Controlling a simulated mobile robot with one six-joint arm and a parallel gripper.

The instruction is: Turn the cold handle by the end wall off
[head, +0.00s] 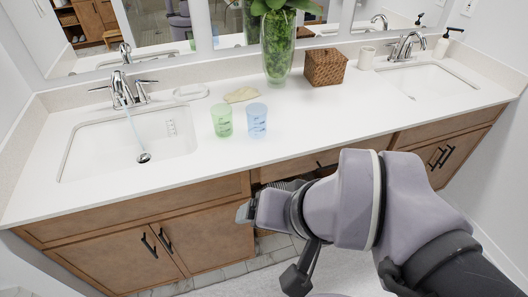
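A chrome faucet (121,88) stands behind the left sink (95,145), near the left wall. A thin stream of water (131,122) runs from its spout toward the drain. It has a left lever (101,88) and a right lever (147,82). A second chrome faucet (403,46) with levers stands behind the right sink (430,80), near the right wall; I cannot tell whether it runs. Hot and cold marks are too small to read. My gripper (244,211) is in front of the cabinet, below the counter edge and apart from both faucets; its fingers are mostly hidden.
A green cup (222,121) and a blue cup (257,121) stand near the counter's front edge. Behind them are a cloth (241,95), a glass vase (279,60) with leaves and a woven basket (325,68). A soap bottle (443,45) stands by the right faucet.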

